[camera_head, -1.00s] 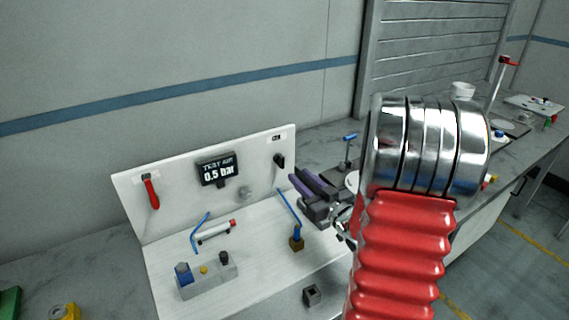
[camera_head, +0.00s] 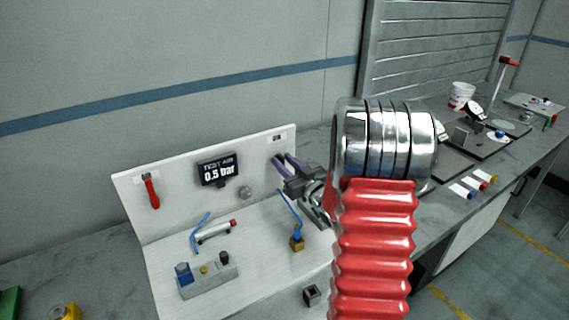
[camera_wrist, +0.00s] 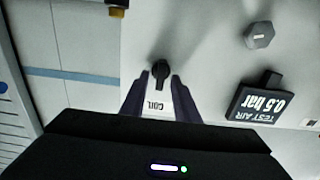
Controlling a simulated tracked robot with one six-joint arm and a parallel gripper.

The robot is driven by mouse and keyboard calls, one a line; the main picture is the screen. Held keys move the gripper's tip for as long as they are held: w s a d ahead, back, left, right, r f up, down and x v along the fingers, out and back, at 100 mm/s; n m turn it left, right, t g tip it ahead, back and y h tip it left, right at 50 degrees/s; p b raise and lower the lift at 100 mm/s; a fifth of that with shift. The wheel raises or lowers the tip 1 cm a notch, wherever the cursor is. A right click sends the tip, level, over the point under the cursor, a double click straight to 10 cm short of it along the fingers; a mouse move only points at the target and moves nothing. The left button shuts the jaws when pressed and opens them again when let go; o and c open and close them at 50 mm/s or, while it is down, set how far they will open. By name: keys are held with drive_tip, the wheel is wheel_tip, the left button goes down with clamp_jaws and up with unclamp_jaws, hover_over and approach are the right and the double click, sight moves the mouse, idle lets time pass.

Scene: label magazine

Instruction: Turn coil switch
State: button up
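The coil switch (camera_wrist: 160,71) is a small black knob on the upright white panel (camera_head: 140,195). Its COIL label (camera_wrist: 157,106) shows upside down in the wrist view. My gripper (camera_wrist: 158,80) is open, with its two dark purple fingers spread to either side of the label and their tips close to the knob. I cannot tell whether either finger touches the knob. In the head view my gripper (camera_head: 280,160) is at the panel's right part and hides the knob.
A TEST AIR display reading 0.5 bar (camera_head: 217,171), a grey round knob (camera_head: 246,192) and a red handle (camera_head: 151,190) are on the panel. Blue tubing (camera_head: 290,207), a cylinder (camera_head: 216,231) and a valve block (camera_head: 208,277) sit in front. Trays stand further right.

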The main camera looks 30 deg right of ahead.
drive_tip(key=shift+c, duration=0.4)
clamp_jaws()
drive_tip(key=shift+m, duration=0.5)
drive_tip(key=shift+s+d+f+m, duration=0.1)
drive_tip(key=shift+d+m, duration=0.1)
drive_tip(key=shift+m, duration=1.8)
drive_tip(key=shift+d+f+m, duration=0.1)
drive_tip(key=shift+d+m, duration=0.1)
drive_tip(key=shift+m, duration=1.8)
drive_tip(key=shift+o, duration=0.4)
unclamp_jaws()
